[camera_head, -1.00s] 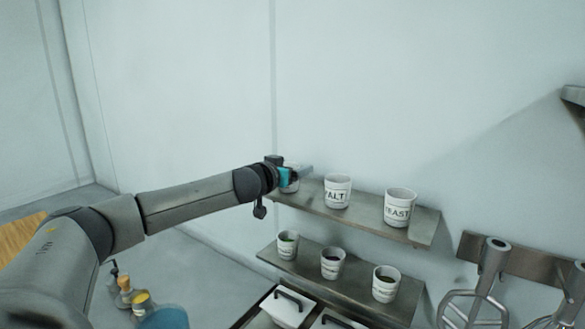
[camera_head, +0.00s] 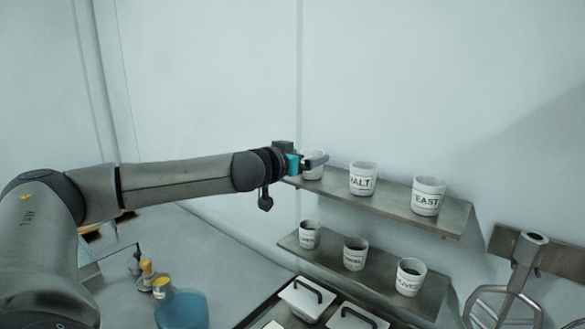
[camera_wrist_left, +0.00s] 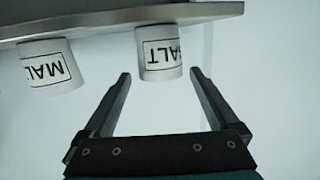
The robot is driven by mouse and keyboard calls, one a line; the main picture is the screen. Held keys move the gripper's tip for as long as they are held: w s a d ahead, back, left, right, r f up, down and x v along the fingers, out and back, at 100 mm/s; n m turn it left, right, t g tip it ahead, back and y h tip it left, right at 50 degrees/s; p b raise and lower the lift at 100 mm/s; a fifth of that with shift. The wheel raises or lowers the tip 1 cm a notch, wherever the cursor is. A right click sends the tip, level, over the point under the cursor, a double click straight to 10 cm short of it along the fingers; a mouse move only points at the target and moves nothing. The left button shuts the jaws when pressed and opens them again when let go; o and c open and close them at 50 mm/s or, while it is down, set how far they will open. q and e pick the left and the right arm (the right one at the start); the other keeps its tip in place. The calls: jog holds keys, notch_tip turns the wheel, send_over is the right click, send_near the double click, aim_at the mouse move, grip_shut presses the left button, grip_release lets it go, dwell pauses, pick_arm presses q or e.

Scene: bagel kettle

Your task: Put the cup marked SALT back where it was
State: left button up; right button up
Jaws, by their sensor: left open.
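The SALT cup (camera_head: 314,172) is white and stands upright at the left end of the upper shelf (camera_head: 392,206). In the left wrist view, which is upside down, the SALT cup (camera_wrist_left: 158,62) shows "ALT" on its label and rests on the shelf. My left gripper (camera_head: 322,160) is at the shelf's left end, overlapping that cup in the head view. In the wrist view the left gripper's fingers (camera_wrist_left: 159,74) are spread and empty, with the cup just beyond and between their tips. My right gripper is out of view.
The MALT cup (camera_head: 362,180) and the YEAST cup (camera_head: 428,197) stand to the right on the same shelf. The lower shelf (camera_head: 330,262) holds three cups. Lidded white containers (camera_head: 301,301) are below. A mixer tool (camera_head: 512,290) is at right.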

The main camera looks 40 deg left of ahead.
pick_arm(q)
jog(key=b+v, duration=0.2)
jog(key=v, duration=0.1)
jog(key=shift+s+d, duration=0.1)
jog(key=shift+s, duration=0.3)
jog(key=shift+b+v, duration=0.55)
jog(key=shift+v, duration=0.4)
jog(key=shift+r, duration=0.1)
